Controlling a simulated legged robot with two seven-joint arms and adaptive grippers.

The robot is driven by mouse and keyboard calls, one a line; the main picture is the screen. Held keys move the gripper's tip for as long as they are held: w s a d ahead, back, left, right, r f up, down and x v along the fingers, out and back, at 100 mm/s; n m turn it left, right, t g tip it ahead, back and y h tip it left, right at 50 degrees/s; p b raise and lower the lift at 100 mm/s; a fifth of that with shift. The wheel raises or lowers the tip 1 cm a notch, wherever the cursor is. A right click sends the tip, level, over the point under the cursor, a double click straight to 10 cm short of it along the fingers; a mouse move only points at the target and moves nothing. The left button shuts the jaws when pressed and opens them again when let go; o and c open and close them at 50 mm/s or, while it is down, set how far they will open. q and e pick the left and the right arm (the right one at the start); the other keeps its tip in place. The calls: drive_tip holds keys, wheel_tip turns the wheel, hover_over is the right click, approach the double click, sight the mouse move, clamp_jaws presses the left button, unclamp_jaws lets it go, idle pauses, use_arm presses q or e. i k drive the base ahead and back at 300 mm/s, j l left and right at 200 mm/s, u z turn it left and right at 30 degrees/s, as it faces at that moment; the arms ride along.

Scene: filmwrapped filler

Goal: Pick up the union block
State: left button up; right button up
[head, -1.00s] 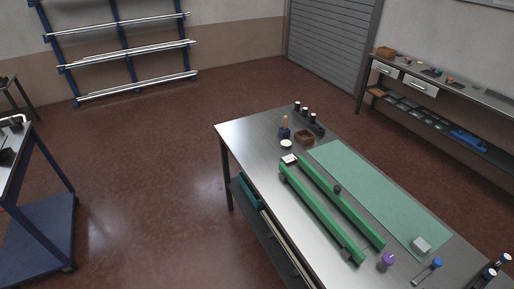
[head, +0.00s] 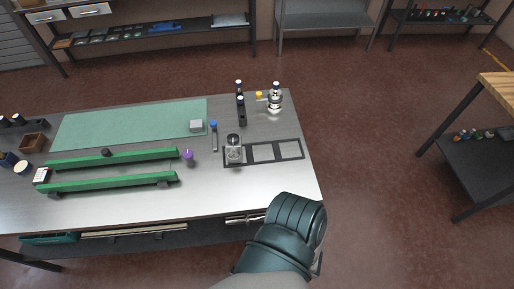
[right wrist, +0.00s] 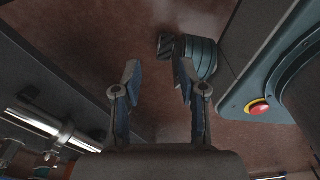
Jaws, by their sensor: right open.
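Two block-like things stand on the steel bench (head: 240,195) in the head view, and I cannot tell which is the union block. One is a small plain grey block (head: 196,125) at the right end of the green mat. The other is a clear or greyish block with a dark round top (head: 233,150), at the left end of a dark three-part frame (head: 264,160). My right gripper (right wrist: 158,72) is open and empty in the right wrist view, over the floor, away from both blocks. My left gripper is out of view.
Two green rails (head: 110,183) lie on the bench's left part. A silver pipe (right wrist: 42,124) is left of my right gripper. Floor right of the bench is clear.

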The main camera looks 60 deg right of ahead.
sight(233, 153)
drive_tip(key=z, duration=1.8)
drive_tip(key=i, duration=0.05)
